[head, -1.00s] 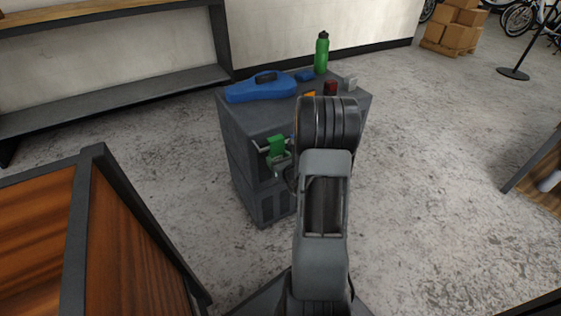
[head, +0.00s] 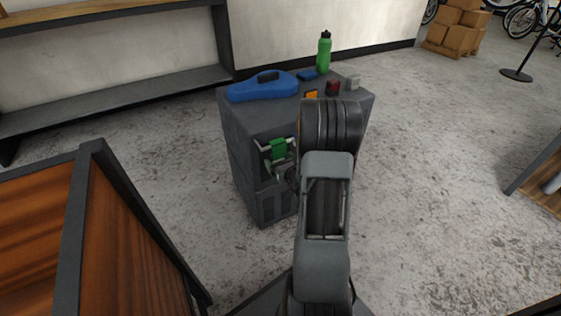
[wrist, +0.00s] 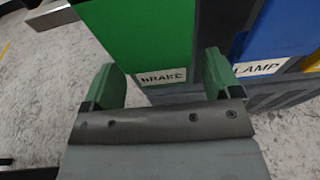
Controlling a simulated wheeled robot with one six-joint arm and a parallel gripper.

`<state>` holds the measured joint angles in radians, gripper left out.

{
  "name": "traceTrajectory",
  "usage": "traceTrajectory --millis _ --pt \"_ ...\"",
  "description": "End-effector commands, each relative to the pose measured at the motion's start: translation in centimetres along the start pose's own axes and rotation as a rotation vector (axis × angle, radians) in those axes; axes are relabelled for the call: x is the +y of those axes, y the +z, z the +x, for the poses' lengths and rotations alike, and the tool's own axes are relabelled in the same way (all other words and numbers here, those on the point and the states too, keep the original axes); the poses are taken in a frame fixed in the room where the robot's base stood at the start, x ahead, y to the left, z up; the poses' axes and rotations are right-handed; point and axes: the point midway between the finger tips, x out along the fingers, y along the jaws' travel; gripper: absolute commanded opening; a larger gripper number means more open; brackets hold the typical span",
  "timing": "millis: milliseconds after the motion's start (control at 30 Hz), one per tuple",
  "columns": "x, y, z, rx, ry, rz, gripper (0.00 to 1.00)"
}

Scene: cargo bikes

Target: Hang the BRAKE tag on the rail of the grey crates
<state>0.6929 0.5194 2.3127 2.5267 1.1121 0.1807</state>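The green BRAKE tag (wrist: 145,35) fills the upper middle of the wrist view, its white label near my fingertips. In the head view the green tag (head: 278,149) is at the light rail (head: 262,147) on the front of the grey crates (head: 250,175). It looks hung on the rail, but the contact is not clear. My gripper (wrist: 165,80) has its green-padded fingers wide apart. They are just in front of the tag's lower end, with no visible grip on it. My arm hides the right part of the rail in the head view.
A blue LAMP tag (wrist: 272,30) is close right of the BRAKE tag, with a yellow edge beyond it. On the crates are a blue case (head: 262,90), a green bottle (head: 323,53) and small blocks. A wooden box (head: 120,225) stands at left.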

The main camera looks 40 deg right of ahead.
Motion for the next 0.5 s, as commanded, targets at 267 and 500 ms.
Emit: traceTrajectory --millis 267,500 --pt "0.0 0.0 0.0 0.000 0.000 0.000 0.89" --pt "-0.1 0.2 -2.3 0.002 -0.003 0.002 0.89"
